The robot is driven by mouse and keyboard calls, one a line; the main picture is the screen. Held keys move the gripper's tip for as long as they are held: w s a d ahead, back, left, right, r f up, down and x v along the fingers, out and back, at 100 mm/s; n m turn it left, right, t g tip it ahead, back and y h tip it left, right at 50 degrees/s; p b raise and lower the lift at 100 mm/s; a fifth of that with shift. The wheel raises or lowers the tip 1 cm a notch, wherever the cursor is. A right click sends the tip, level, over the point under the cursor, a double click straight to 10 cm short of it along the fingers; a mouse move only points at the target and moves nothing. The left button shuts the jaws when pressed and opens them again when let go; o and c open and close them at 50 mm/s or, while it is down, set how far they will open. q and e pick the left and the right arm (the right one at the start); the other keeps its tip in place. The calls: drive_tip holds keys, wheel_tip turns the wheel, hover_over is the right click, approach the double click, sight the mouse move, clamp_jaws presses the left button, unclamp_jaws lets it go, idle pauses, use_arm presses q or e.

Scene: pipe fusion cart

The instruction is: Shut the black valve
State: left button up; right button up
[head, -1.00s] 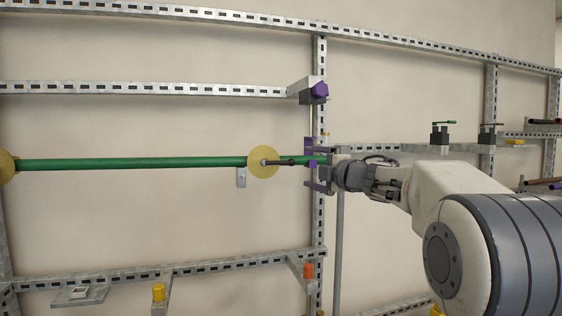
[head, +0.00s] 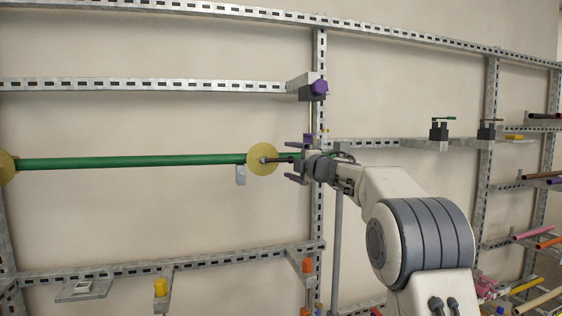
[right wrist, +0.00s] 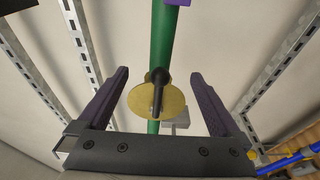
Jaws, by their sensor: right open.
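The black valve (head: 275,160) is a dark lever on a round yellow disc (head: 258,151). It sits near the right end of a horizontal green pipe (head: 130,162), and its lever points right, along the pipe. My right gripper (head: 297,160) is open at the lever's right end, one purple finger above and one below. In the right wrist view the lever (right wrist: 157,92) lies between the open fingers (right wrist: 158,76), in front of the yellow disc (right wrist: 140,100). Whether a finger touches it cannot be told. My left gripper is not in view.
A slotted metal frame (head: 318,220) stands behind my right gripper. A bracket with a purple knob (head: 319,87) is just above. Black blocks with levers (head: 439,131) stand on a rail at right. A yellow peg (head: 160,288) and an orange peg (head: 307,265) are below.

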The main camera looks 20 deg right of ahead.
clamp_jaws()
drive_tip(key=shift+f+m+b, duration=0.4)
drive_tip(key=shift+f+b, duration=0.05)
drive_tip(key=shift+a+f+m+b, duration=0.1)
drive_tip(key=shift+f+m+b, duration=0.2)
drive_tip(key=shift+m, duration=0.4)
drive_tip(key=shift+f, duration=0.1)
